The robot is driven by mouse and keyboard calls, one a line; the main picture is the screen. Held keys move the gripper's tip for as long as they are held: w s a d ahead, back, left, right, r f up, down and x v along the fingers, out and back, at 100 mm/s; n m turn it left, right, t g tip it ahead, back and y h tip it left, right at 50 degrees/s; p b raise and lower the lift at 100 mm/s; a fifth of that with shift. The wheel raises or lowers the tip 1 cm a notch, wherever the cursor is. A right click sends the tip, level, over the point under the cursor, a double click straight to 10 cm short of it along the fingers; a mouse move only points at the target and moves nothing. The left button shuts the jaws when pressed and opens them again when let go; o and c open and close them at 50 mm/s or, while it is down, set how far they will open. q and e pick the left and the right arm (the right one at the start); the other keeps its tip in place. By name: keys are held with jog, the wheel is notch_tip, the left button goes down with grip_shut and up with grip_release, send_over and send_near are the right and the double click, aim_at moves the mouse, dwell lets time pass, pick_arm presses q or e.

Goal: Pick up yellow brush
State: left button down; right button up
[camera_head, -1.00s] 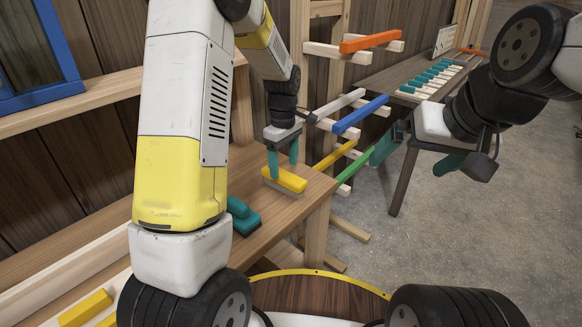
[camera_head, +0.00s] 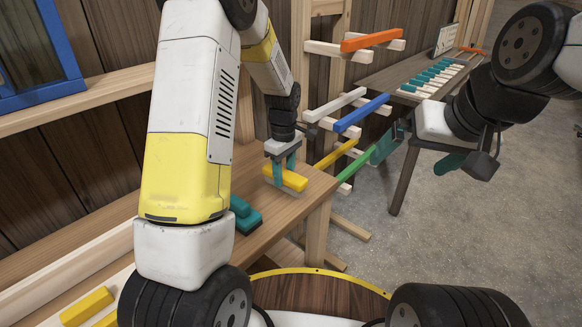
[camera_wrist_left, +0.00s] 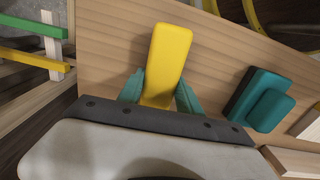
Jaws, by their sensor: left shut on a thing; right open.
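The yellow brush (camera_head: 291,180) is at the right end of the wooden bench (camera_head: 262,172), with its grey underside facing down. My left gripper (camera_head: 281,174) is over it from above, with its teal fingers shut on the brush's sides. In the left wrist view the yellow brush (camera_wrist_left: 167,62) lies between the two teal fingertips (camera_wrist_left: 160,90), its far part sticking out beyond them. I cannot tell whether the brush still touches the bench. My right gripper (camera_head: 418,158) is open and empty, off to the right beside the rack.
A teal brush (camera_head: 243,214) lies on the bench near the yellow one; it also shows in the left wrist view (camera_wrist_left: 260,98). A rack with coloured bars (camera_head: 361,114) stands behind the bench end. A dark table (camera_head: 395,82) with teal-and-white pieces is further back.

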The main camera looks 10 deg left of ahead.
aim_at(284, 172)
pick_arm(q)
jog(key=shift+r, duration=0.1)
notch_tip(284, 172, up, 10)
jog(key=shift+f, duration=0.1)
dwell(0.3)
